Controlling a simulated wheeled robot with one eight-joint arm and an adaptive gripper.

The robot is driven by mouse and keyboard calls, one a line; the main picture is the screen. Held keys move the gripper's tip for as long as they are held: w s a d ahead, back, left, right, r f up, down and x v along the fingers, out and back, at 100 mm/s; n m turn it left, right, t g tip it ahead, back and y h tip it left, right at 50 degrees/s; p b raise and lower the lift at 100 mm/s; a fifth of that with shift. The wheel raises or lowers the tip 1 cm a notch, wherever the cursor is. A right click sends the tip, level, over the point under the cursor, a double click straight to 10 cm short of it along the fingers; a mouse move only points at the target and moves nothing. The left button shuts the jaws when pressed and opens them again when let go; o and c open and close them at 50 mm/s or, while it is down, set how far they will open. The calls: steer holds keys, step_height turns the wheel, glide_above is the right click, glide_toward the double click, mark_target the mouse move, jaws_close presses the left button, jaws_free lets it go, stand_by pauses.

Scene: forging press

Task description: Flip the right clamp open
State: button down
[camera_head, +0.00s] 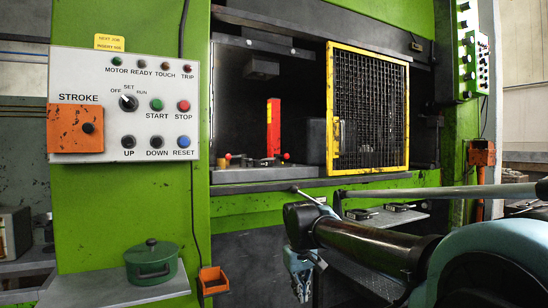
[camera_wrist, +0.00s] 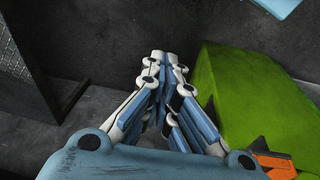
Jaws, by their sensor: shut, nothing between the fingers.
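Inside the press opening in the head view, a small red knob (camera_head: 286,156) sits just right of an upright red bar (camera_head: 273,128). It may belong to the right clamp, but the clamp body is too small and dark to make out. A matching red knob (camera_head: 228,156) shows to the left. My gripper (camera_head: 301,289) hangs pointing down in front of the press, below the opening and apart from the knobs. In the wrist view its fingers (camera_wrist: 166,58) meet at their tips with nothing between them. No clamp shows in the wrist view.
A yellow-framed mesh guard (camera_head: 368,172) covers the opening's right part. A grey shelf (camera_head: 400,217) with small metal parts lies behind my arm. A green pot (camera_head: 151,262) stands lower left, below the control panel (camera_head: 124,75).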

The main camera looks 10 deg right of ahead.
steer(key=w+a+r+n+h, duration=0.15)
steer(key=w+r+n, duration=0.35)
steer(key=w+r, duration=0.65)
steer(key=w+a+r+n+h, duration=0.15)
steer(key=w+r+n, duration=0.25)
steer(key=w+r, duration=0.7)
steer(key=w+r+n+h, duration=0.2)
steer(key=w+r+n, duration=0.4)
steer(key=r, duration=1)
steer(key=n+h, duration=0.2)
steer(key=n, duration=0.2)
glide_toward(279, 156)
steer(key=s+a+r, duration=0.2)
steer(key=s, duration=0.2)
steer(key=shift+s+a+f, duration=0.15)
steer(key=shift+s, duration=0.05)
steer(key=x, duration=1)
steer(key=shift+w+a+f, duration=0.1)
steer(key=shift+w, duration=0.05)
steer(key=shift+a+t, duration=0.1)
steer(key=shift+t, duration=0.2)
